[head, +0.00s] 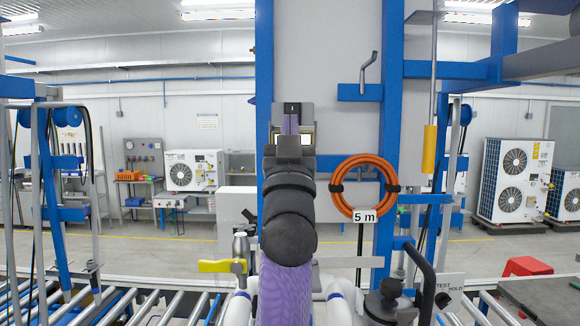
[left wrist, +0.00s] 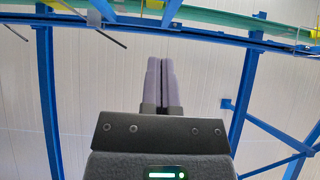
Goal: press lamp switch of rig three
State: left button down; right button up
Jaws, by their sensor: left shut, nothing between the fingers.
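My left gripper (head: 290,122) is raised in the middle of the head view, in front of the grey panel (head: 335,100) between blue posts. Its two purple-grey fingers are together and empty; they also show shut in the left wrist view (left wrist: 161,80). Just behind and above the fingertips is a small dark plate with a light mark (head: 292,107), perhaps the lamp switch. The gripper hides its lower part, and I cannot tell whether the fingers touch it. No rig number is readable. My right gripper is not in view.
A coiled orange hose (head: 336,188) labelled "5 m" hangs right of my arm. A yellow-handled valve (head: 222,266) stands below left. A yellow hanging grip (head: 429,150) is at the right. Roller conveyors (head: 150,305) run along the front. Blue beams (left wrist: 245,85) surround the gripper.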

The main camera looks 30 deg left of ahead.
pick_arm(q)
jog(key=s+f, duration=0.1)
jog(key=s+d+f+b, duration=0.2)
jog(key=shift+s+d+f, duration=0.15)
jog(key=shift+s+d, duration=0.1)
jog(key=shift+s, duration=0.15)
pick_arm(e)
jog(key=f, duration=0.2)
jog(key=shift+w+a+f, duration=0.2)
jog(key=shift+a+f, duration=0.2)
